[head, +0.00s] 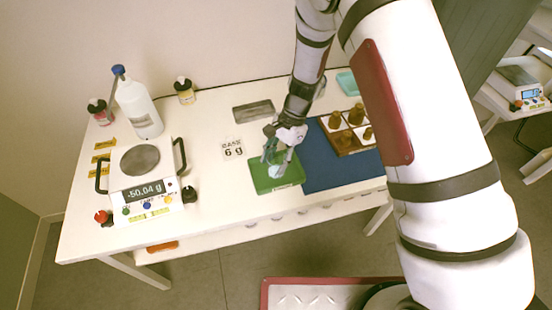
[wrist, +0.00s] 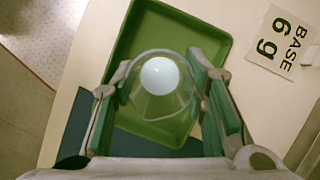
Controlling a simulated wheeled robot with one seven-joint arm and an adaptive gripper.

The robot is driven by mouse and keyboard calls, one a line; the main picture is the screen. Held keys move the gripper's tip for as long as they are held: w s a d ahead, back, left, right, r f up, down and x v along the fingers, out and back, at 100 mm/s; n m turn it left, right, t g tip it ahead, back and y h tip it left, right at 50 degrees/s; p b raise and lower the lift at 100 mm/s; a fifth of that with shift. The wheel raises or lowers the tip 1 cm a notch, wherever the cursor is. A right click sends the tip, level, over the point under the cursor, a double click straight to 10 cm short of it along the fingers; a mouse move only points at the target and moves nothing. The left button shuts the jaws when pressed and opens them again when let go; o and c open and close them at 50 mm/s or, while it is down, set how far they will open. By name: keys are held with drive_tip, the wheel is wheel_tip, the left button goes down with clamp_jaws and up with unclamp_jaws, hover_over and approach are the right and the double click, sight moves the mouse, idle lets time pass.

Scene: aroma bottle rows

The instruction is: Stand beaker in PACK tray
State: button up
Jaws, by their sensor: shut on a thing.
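The beaker (wrist: 160,95) is clear glass with a pale round patch inside, seen from above in the wrist view. In the head view the beaker (head: 277,169) shows small and partly hidden by my fingers. My gripper (wrist: 162,98) is shut on it, with one green-padded finger on each side. The green tray (wrist: 193,36) lies right under the beaker, and it also shows at the front of the table in the head view (head: 262,186). I cannot tell whether the beaker's base touches the tray floor. No PACK label is readable.
A blue mat (head: 335,172) and a wooden box of brown bottles (head: 346,132) are to the right of the tray. A scale (head: 143,187) reading -50.04 g, a wash bottle (head: 139,108) and small bottles stand left. A "BASE 6 g" card (head: 233,149) lies behind the tray.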

drive_tip(key=o, duration=1.2)
drive_tip(key=shift+c, duration=0.2)
drive_tip(key=v, duration=1.2)
drive_tip(key=shift+b, duration=0.4)
drive_tip(key=shift+r, duration=0.15)
drive_tip(key=s+d+r+n+t, duration=0.25)
drive_tip(key=s+d+r, duration=0.2)
drive_tip(key=r, duration=0.45)
drive_tip(key=s+d+r+n+t, duration=0.1)
drive_tip(key=s+d+r+n, duration=0.25)
drive_tip(key=s+r, duration=0.4)
drive_tip(key=s+d+r+n+t+h, duration=0.1)
drive_tip(key=s+d+r+n+t, duration=0.1)
drive_tip(key=s, duration=0.4)
drive_tip(key=s+d+r+n+t+h, duration=0.1)
drive_tip(key=s+d+r+t+h, duration=0.1)
drive_tip(key=s+d+r, duration=0.2)
drive_tip(key=shift+s+d+n+h, duration=0.3)
drive_tip(key=shift+s+d+n, duration=0.1)
drive_tip(key=shift+s+d, duration=1.2)
